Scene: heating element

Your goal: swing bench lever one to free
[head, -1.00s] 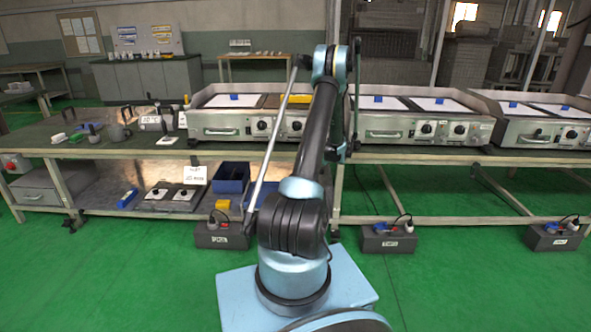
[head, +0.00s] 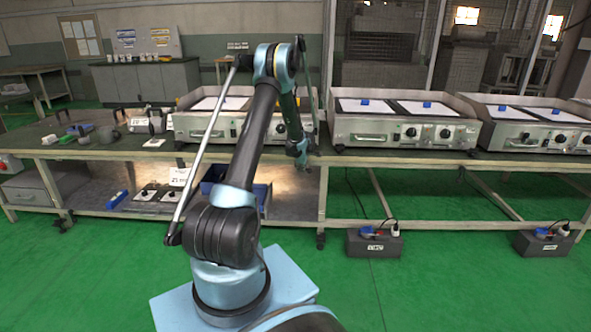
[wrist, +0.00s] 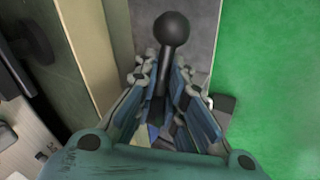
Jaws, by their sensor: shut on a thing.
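The lever shows in the wrist view as a black ball knob (wrist: 172,28) on a dark shaft. My gripper (wrist: 163,92) has its fingers on both sides of the shaft, below the knob, and is shut on it. In the head view my gripper (head: 305,165) is at the front edge of the workbench (head: 345,161), below the griddles. The lever cannot be made out there, and its pivot is hidden in both views.
Steel griddles (head: 395,130) stand along the bench. Dark boxes with plugs (head: 374,244) sit on the green floor in front. Blue bins (head: 215,178) are on the lower shelf. Open green floor (head: 450,285) lies at the front right.

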